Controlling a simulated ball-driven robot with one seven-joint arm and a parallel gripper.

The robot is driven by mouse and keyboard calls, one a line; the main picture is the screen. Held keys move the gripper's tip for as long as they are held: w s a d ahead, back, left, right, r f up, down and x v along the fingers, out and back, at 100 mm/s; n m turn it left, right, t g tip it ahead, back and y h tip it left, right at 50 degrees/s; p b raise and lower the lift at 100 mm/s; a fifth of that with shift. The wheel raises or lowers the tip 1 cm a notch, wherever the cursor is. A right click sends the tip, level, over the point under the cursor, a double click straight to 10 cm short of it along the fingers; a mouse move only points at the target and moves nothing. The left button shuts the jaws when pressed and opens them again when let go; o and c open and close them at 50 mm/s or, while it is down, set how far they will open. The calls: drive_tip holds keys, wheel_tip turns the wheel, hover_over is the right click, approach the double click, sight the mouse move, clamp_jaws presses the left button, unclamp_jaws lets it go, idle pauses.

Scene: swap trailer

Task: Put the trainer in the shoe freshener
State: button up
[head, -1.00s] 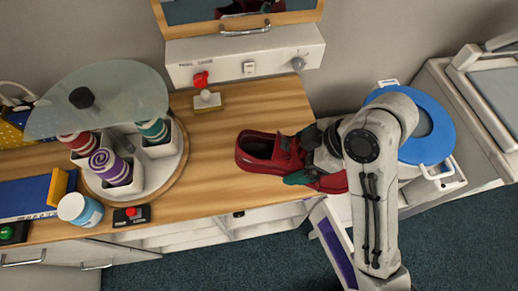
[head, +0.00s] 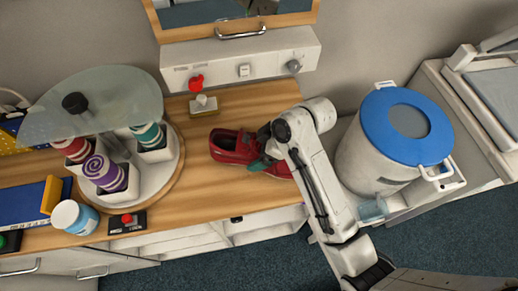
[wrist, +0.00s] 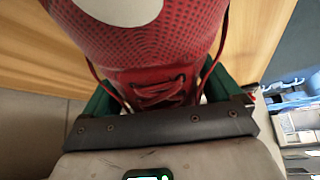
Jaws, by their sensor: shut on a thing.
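The trainer is a red shoe (head: 232,148), held above or at the wooden counter; I cannot tell if it touches. My gripper (head: 262,165) is shut on it, with green fingers on both sides. In the wrist view, the red mesh upper and laces (wrist: 155,60) fill the space between the green fingers (wrist: 155,95). At the back wall stands a white unit (head: 242,65) with a red knob, a switch and a dial, under a wood-framed panel with a handle (head: 240,28). Its lettering is unreadable, and I cannot tell whether it is the shoe freshener.
A round stand (head: 165,185) with rolled towels in cups and a glass top is at left. A jar (head: 75,216) and a red-button box (head: 127,222) stand at the front edge. A blue-lidded bin (head: 408,125) is at right. A small block (head: 203,106) lies at the back.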

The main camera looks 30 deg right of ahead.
drive_tip(key=shift+f, duration=0.5)
drive_tip(key=o, duration=0.8)
drive_tip(key=shift+f, duration=0.15)
drive_tip(key=shift+o, duration=0.8)
